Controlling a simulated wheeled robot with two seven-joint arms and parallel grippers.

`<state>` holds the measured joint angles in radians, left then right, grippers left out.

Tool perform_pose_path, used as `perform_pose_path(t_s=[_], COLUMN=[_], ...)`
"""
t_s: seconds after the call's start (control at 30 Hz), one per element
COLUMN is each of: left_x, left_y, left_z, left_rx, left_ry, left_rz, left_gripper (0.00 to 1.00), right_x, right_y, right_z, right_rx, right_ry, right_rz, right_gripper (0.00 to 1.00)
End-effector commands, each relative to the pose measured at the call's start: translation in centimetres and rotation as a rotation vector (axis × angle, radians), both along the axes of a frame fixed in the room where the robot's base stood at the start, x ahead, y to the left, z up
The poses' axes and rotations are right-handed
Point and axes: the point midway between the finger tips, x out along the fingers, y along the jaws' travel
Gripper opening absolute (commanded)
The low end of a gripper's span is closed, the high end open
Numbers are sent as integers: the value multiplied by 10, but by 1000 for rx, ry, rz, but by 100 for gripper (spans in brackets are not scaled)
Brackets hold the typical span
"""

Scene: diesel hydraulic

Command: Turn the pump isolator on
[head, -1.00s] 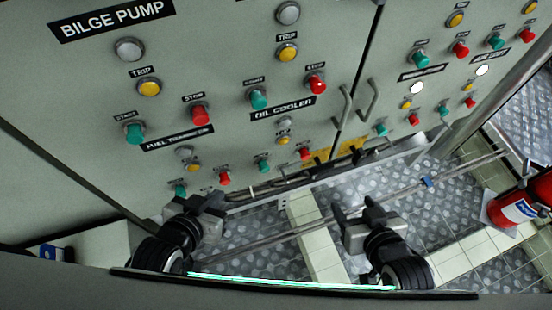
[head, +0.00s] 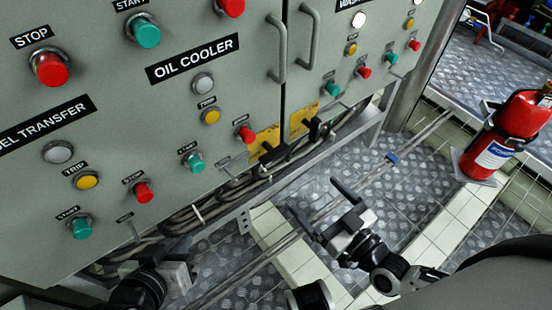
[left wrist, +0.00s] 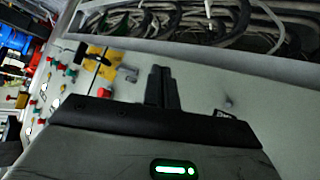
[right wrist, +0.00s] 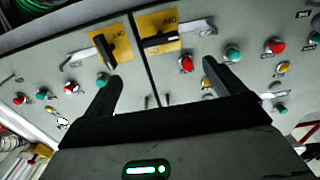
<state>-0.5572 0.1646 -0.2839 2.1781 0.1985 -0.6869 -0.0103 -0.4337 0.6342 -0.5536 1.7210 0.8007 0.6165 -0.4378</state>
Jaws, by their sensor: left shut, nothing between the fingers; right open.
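Two yellow plates with black rotary handles sit low on the grey cabinet, on either side of the door seam: a left one (head: 262,140) and a right one (head: 303,121) in the head view. Both also show at the top of the right wrist view, one handle (right wrist: 105,50) left of the seam and one (right wrist: 161,39) right of it. I cannot read which is the pump isolator. My right gripper (head: 318,198) is open and empty, below and apart from the plates. My left gripper (head: 191,273) is shut and empty at lower left; its closed fingers show in the left wrist view (left wrist: 163,88).
Buttons and lamps cover the cabinet, including a red stop button (head: 49,69). Two grey door handles (head: 278,48) stick out above the plates. Cables and a pipe (head: 235,275) run below. A fire extinguisher (head: 508,135) stands at right on the floor.

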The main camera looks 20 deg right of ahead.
Motion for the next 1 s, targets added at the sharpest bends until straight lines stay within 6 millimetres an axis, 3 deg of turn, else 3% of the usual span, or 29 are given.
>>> perform_pose_path(t_s=[0.17, 0.7, 1.0], left_x=[1, 4, 6], left_y=[-1, -7, -8], left_z=[2, 11, 19], left_rx=[-6, -44, -56], left_ry=[-18, -108, -144], left_rz=[0, -4, -6], left_gripper=[0, 0, 0], right_x=[20, 125, 147], right_y=[7, 46, 54], right_z=[1, 0, 1], right_rx=[2, 2, 1], right_ry=[-5, -2, 0], right_rz=[-1, 1, 1], right_gripper=[95, 95, 95])
